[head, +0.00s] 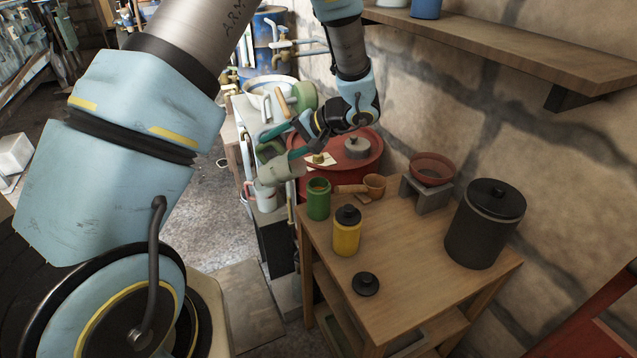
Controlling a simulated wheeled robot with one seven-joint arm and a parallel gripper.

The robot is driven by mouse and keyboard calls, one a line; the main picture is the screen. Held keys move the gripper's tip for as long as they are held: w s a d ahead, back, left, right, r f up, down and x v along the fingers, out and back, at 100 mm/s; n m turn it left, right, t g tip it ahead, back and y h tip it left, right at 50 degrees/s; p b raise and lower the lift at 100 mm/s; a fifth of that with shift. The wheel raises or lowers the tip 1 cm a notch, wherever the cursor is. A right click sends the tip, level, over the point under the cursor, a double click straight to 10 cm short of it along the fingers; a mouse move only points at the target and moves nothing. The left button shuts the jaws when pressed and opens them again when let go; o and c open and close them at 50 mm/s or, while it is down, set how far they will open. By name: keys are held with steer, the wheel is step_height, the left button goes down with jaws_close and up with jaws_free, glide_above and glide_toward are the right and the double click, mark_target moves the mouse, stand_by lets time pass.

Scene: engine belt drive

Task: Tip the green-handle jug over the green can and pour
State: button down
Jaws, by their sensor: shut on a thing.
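My gripper (303,140) is shut on the green handle (298,152) of a small grey jug (271,169). The jug hangs off the left edge of the table, up and to the left of the green can, and looks tilted. Its mouth is hard to make out and no stream of liquid shows. The green can (318,203) stands upright and open-topped at the table's back left corner. The jug and the can look apart.
A red drum (365,165) stands behind. A shelf (510,45) juts from the wall.

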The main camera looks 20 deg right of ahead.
steer(key=shift+w+a+f+g+h, duration=0.4)
steer(key=shift+a+f+g+h, duration=0.1)
steer(key=shift+f+h, duration=0.15)
steer(key=w+a+f+g+h+p, duration=0.3)
steer(key=w+a+g+h+p, duration=0.2)
steer(key=p, duration=0.5)
steer(key=shift+w+a+f+g+h+p, duration=0.15)
steer(key=shift+a+g+h+p, duration=0.15)
steer(key=shift+a+h, duration=0.8)
steer(key=shift+d, duration=0.1)
